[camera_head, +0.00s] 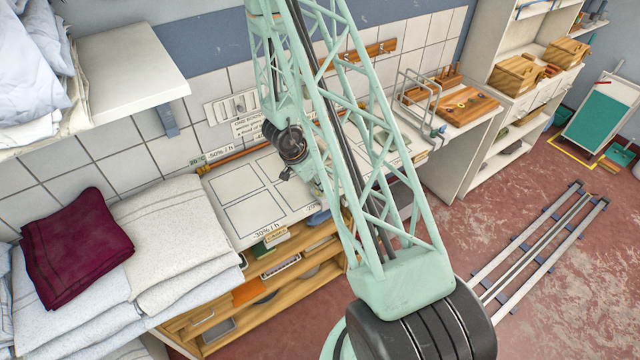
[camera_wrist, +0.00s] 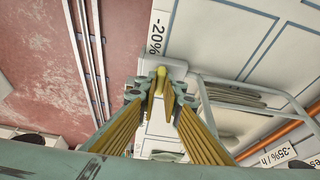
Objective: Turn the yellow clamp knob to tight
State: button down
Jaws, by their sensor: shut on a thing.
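The yellow clamp knob (camera_wrist: 161,76) shows in the wrist view as a narrow upright yellow piece at the centre, on a pale rounded mount at the table's edge. My gripper (camera_wrist: 160,92), with grey-green fingertips and yellow ribbed fingers, has one fingertip on each side of the knob and is shut on it. The fingers hide the lower part of the knob. How far the knob is turned cannot be told. In the head view my arm's green lattice covers the knob, and my gripper's fingertips cannot be made out there.
The white marked table (camera_head: 240,190) lies under my arm, with wooden shelves (camera_head: 215,305) below. A metal wire frame (camera_wrist: 245,90) stands close beside the gripper in the wrist view. Folded linen (camera_head: 175,230) is at the left. Floor rails (camera_head: 540,245) lie at the right.

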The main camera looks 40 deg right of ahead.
jog(key=shift+m+p, duration=0.4)
dwell(0.3)
jog(key=c, duration=2.8)
grip_release()
jog(key=shift+r, duration=0.1)
jog(key=shift+w+v, duration=0.2)
jog(key=shift+v, duration=5.65)
jog(key=shift+d, duration=0.1)
